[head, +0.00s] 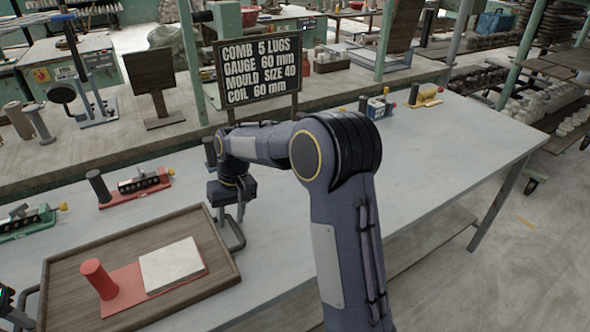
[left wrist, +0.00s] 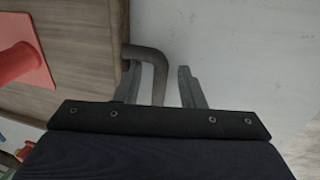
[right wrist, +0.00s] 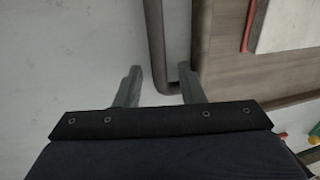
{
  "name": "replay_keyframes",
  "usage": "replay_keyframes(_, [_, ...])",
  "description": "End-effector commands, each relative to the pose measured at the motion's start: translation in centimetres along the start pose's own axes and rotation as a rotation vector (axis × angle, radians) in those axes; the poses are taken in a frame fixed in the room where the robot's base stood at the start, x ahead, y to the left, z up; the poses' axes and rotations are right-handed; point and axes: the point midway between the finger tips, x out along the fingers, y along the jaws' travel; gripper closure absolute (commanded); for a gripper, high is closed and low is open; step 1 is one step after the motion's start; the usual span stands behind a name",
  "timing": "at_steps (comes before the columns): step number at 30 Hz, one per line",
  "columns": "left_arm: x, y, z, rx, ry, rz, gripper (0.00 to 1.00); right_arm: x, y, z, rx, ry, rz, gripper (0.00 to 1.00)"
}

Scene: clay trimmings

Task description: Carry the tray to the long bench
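The brown wooden tray (head: 72,273) lies on the grey bench at the lower left of the head view. It carries a red base with an upright red cylinder (head: 98,279) and a pale square slab (head: 172,265). My right gripper (head: 238,222) points down at the tray's right side. In the right wrist view its fingers (right wrist: 160,88) are apart, with the grey tray handle (right wrist: 157,45) between them. My left gripper is mostly cut off at the lower left. In the left wrist view its fingers (left wrist: 160,88) are apart around the other handle (left wrist: 157,62), with gaps showing.
A red tool (head: 135,188) and a green tool (head: 28,222) stand behind the tray. A black sign (head: 258,70) stands at the bench's back. Blue and yellow tools are at the far right.

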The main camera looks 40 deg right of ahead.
Motion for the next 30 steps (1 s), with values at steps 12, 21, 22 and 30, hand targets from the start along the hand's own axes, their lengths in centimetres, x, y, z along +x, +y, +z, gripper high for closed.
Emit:
replay_keyframes(12, [-7.6, 0.0, -0.1, 0.0, 0.007, -0.001, 0.64, 0.0, -0.1, 0.0, -0.001, -0.001, -0.001, 0.64])
replay_keyframes(21, [-11.5, 0.0, -0.1, 0.0, 0.002, -0.001, 0.64, 0.0, -0.1, 0.0, -0.001, -0.001, -0.001, 0.64])
replay_keyframes(22, [-11.6, 0.0, -0.1, 0.0, 0.002, -0.001, 0.64, -0.1, -0.1, 0.0, -0.001, -0.001, -0.001, 0.64])
replay_keyframes(30, [-11.8, 0.0, 0.0, 0.0, 0.0, -0.001, 0.64, -3.8, -0.1, -0.1, -0.002, 0.005, -0.002, 0.64])
